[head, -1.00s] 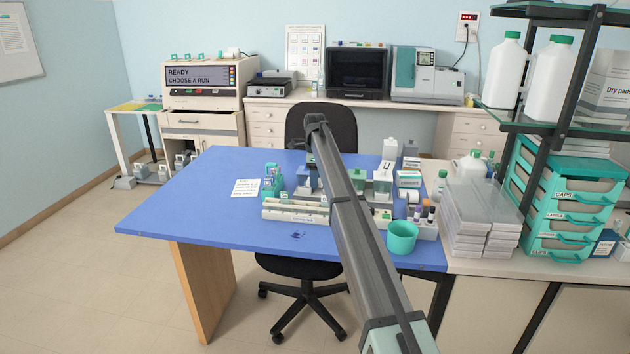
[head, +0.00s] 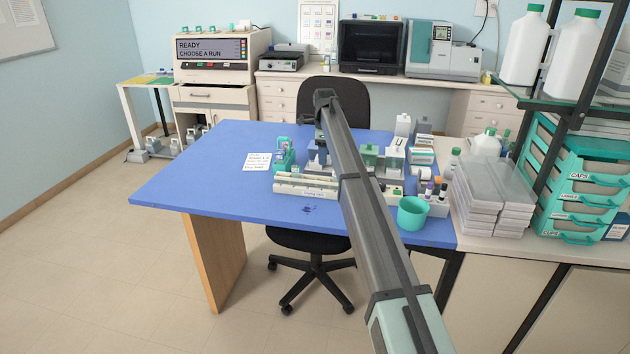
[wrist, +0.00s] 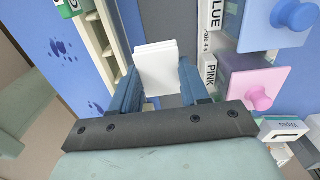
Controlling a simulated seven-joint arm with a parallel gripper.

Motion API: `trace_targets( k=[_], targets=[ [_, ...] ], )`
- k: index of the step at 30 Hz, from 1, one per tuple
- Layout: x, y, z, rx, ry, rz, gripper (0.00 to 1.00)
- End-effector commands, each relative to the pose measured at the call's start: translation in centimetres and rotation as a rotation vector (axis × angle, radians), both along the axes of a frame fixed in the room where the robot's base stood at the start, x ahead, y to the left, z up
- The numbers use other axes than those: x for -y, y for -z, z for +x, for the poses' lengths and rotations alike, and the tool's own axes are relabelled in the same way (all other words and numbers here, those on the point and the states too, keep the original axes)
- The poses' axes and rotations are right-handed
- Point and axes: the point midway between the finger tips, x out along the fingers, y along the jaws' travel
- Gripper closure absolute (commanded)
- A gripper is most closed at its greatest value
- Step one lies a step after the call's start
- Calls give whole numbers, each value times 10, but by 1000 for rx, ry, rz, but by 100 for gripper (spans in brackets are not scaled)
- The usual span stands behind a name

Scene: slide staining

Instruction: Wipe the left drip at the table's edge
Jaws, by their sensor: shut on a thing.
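My gripper (wrist: 158,84) is shut on a folded white wipe (wrist: 156,66), held between its two blue fingers above the table in the wrist view. The left drip (wrist: 60,48) is a dark blue splatter on the blue table, at the upper left of the wrist view and apart from the wipe. It also shows near the table's front edge in the head view (head: 309,209). A second group of dark spots (wrist: 97,106) lies lower, left of the near finger. In the head view my arm hides the gripper and the wipe.
A cream rack (head: 306,188) stands just behind the left drip. Stain pots with blue (wrist: 292,14) and pink (wrist: 258,97) knobs are right of my gripper. A teal cup (head: 412,213) is near the front edge, right of my arm. The table's left part (head: 205,175) is clear.

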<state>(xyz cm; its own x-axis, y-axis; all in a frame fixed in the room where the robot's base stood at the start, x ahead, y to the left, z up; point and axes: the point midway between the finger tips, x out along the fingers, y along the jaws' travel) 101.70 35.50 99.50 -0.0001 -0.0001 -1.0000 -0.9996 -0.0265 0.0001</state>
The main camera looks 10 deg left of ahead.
Motion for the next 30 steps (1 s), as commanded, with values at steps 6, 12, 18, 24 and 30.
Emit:
trace_targets(
  k=[6, 12, 18, 24, 30],
  targets=[
    [-15, 2, -77, 0, -3, 0, 88],
    [-26, 4, -139, 0, -2, 0, 88],
    [-32, 4, -174, 1, -1, 0, 88],
    [-34, 8, -183, 0, 1, 0, 88],
    [-34, 21, -182, -1, 1, -1, 88]
  ],
)
